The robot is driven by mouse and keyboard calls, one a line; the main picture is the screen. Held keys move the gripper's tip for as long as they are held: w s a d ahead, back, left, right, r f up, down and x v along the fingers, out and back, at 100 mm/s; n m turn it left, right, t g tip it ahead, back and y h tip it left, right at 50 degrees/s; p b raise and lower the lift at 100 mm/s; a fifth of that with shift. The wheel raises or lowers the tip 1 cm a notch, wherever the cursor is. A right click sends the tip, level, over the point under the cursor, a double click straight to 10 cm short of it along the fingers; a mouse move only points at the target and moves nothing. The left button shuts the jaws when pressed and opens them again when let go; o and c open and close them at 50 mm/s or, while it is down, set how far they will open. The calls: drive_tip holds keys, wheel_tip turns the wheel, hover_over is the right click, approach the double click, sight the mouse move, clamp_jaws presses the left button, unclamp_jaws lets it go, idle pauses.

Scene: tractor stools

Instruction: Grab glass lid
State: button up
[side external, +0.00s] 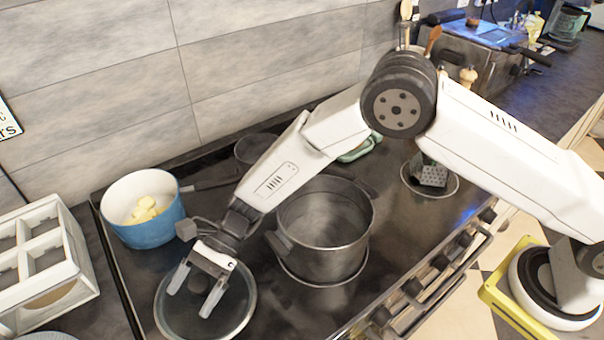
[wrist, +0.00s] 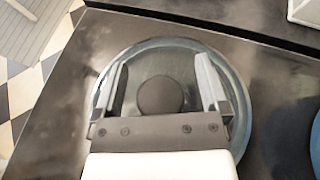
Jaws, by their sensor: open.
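The glass lid (side external: 238,312) lies flat on the dark stove top at the lower left of the side view. It is round and clear with a pale rim. In the wrist view the lid (wrist: 243,95) shows its round dark knob (wrist: 160,96) in the middle. My gripper (side external: 196,298) is above the lid, pointing down at it, open and empty. In the wrist view my gripper (wrist: 161,75) has one finger on each side of the knob, with gaps to both. I cannot tell how high the fingertips are above the lid.
A blue pot (side external: 150,228) with yellow pieces stands behind the lid. A steel pot (side external: 325,240) stands to its right, close to my arm. A white crate (side external: 75,265) is at the left. A grater (side external: 432,172) stands farther right. Stove knobs line the front edge.

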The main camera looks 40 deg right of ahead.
sight(191, 289)
clamp_jaws()
drive_tip(key=shift+r, duration=0.1)
drive_tip(key=shift+r, duration=4.95)
